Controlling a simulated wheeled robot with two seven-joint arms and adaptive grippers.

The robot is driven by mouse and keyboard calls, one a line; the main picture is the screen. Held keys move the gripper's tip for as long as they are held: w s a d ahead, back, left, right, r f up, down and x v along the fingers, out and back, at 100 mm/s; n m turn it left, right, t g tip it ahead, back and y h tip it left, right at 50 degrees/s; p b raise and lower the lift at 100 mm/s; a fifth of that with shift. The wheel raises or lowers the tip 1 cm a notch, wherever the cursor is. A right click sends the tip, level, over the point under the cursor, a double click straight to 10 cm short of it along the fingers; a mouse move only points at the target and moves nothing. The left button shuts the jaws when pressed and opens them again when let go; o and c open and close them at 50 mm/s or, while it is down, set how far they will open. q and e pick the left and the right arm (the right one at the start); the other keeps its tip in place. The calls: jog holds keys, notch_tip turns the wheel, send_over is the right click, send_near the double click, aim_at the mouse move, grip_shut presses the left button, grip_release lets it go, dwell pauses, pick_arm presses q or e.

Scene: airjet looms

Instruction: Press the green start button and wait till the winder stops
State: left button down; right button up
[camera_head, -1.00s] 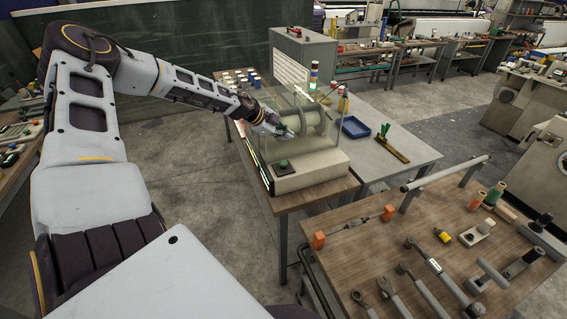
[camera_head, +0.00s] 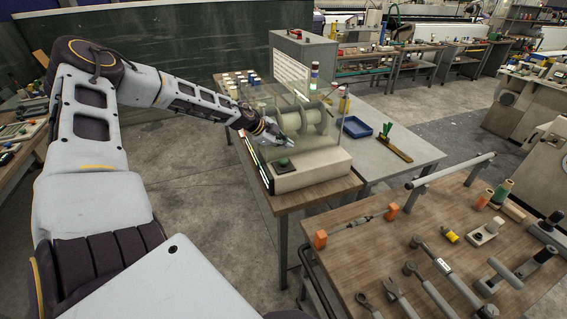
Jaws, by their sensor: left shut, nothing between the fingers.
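The winder (camera_head: 318,172) stands on a wooden-topped table in the middle, with a pale base and a clear cover. A pale spool (camera_head: 313,120) shows through the cover. The green start button (camera_head: 284,162) sits on a dark mount at the base's front left. My left gripper (camera_head: 289,144) reaches in from the left. Its fingers are shut and empty, a little above the button in the picture; I cannot tell the exact gap. My right gripper is out of view.
A small signal light (camera_head: 314,78) rises behind the winder. A blue tray (camera_head: 357,127) and a brush with green bristles (camera_head: 391,142) lie to its right. A nearer bench (camera_head: 375,250) holds several tools. Bare floor lies left of the table.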

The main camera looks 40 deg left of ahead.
aim_at(285, 159)
pick_arm(q)
jog(key=shift+f+b, duration=0.75)
jog(key=shift+f, duration=0.55)
dwell(0.7)
jog(key=shift+f+b, duration=0.15)
jog(key=shift+b, duration=0.25)
jog(key=shift+f, duration=0.25)
jog(key=shift+b, duration=0.35)
jog(key=shift+f+b, duration=0.35)
jog(key=shift+f, duration=0.1)
dwell(0.6)
